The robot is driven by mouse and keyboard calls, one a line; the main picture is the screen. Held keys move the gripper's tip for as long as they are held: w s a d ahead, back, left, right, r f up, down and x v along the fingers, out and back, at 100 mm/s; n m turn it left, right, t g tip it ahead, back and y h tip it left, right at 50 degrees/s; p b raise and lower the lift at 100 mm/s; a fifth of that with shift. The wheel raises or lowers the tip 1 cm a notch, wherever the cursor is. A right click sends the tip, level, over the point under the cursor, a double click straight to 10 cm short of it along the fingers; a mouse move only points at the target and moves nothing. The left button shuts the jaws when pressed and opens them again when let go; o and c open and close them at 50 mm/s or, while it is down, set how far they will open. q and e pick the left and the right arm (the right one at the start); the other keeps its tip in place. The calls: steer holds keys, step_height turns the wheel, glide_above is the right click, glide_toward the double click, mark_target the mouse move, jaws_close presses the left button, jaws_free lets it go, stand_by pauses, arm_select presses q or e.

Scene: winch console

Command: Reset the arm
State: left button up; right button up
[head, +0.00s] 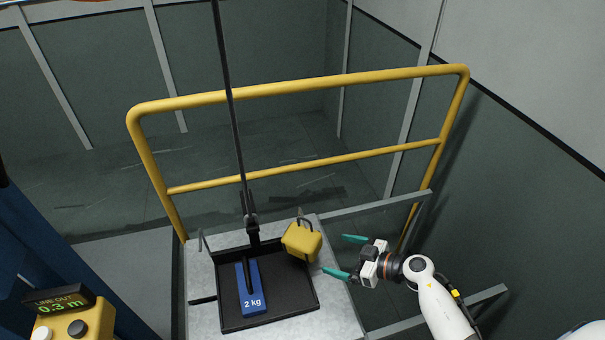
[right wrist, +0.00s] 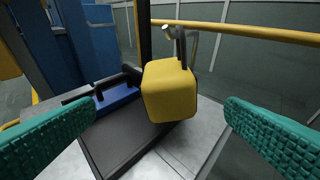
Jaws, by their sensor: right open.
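My right gripper (head: 344,256) reaches in from the lower right with its two teal fingers spread and nothing between them. In the head view it is just right of a yellow block (head: 302,242) with a dark handle on top. In the right wrist view the yellow block (right wrist: 169,92) is ahead, between the directions of the two fingers and apart from both. I cannot tell whether the block rests on the tray's rim or is held above it. My left gripper is not in view.
A black tray (head: 295,314) on a grey platform (head: 202,318) holds a blue 2 kg weight (head: 252,286). A dark line (head: 231,110) runs down to the tray. A yellow railing (head: 300,88) stands behind. A yellow control box (head: 62,326) reading 0.3 m is at lower left.

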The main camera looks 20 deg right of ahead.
steer(key=d+r+m+t+h, duration=0.6)
steer(key=r+m+t+h, duration=0.15)
steer(key=r+h, duration=0.45)
steer(key=s+a+f+g+y, duration=0.1)
steer(key=s+a+f+g, duration=0.15)
steer(key=s+g, duration=0.35)
steer(key=s+a+f+n+g+y, duration=0.15)
steer(key=s+a+g, duration=0.25)
steer(key=s, duration=0.4)
steer(key=s+a+f+g, duration=0.3)
steer(key=s+a+g, duration=0.1)
steer(key=s, duration=0.4)
step_height(320, 180, down, 25)
steer(key=g, duration=0.2)
steer(key=s+d+f, duration=0.3)
steer(key=s+f, duration=1.4)
steer(key=shift+s+g, duration=0.2)
steer(key=shift+g, duration=0.25)
